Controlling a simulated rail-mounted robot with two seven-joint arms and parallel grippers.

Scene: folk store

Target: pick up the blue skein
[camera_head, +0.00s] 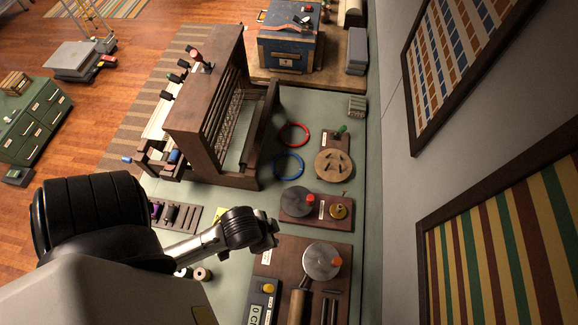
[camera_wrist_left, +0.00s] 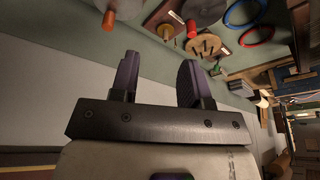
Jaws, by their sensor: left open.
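The blue skein (camera_head: 273,167) looks like a thin blue ring lying flat on the grey-green table, right of the wooden loom. It also shows in the wrist view as a blue loop (camera_wrist_left: 239,28) at the top right, partly cut off by the edge. My left gripper (camera_head: 270,232) is below it in the head view, above the table near the dark boards and apart from the skein. In the wrist view the left gripper's fingers (camera_wrist_left: 158,58) are spread with nothing between them. My right gripper is not in view.
A red ring (camera_head: 307,133) lies just beyond the blue one. The loom (camera_head: 215,125) stands tall to the left. A round wooden disc (camera_head: 334,165) and a board with a metal disc (camera_head: 297,199) lie nearby. The wall with framed textiles (camera_head: 505,225) bounds the right.

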